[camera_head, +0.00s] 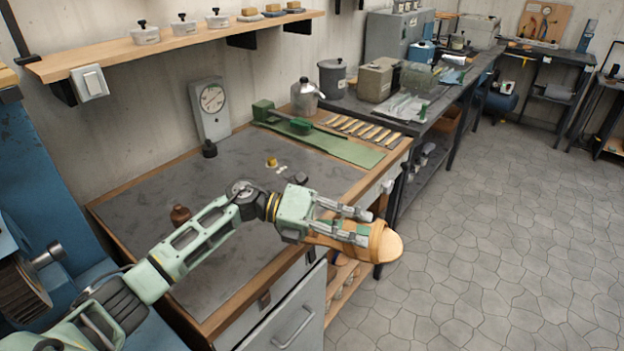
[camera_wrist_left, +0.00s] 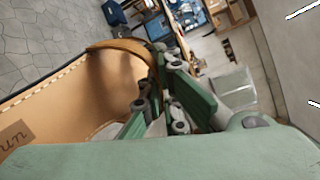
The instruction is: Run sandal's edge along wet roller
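A tan sandal (camera_head: 383,243) with a brown strap is held at the front right corner of the workbench, partly over the floor. My left gripper (camera_head: 350,225) is shut on the sandal, its fingers lying along it by the strap. The left wrist view shows the sandal's tan inside (camera_wrist_left: 60,105) with pale stitching and a dark label, and the strap close to the green fingers (camera_wrist_left: 165,115). A dark ribbed cylinder (camera_head: 22,290) sits on the blue machine at the lower left; I cannot tell whether it is the wet roller. My right gripper is not in view.
The workbench (camera_head: 130,215) has a dark top with much free room. A cabinet (camera_head: 285,325) is below. The floor at right is clear.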

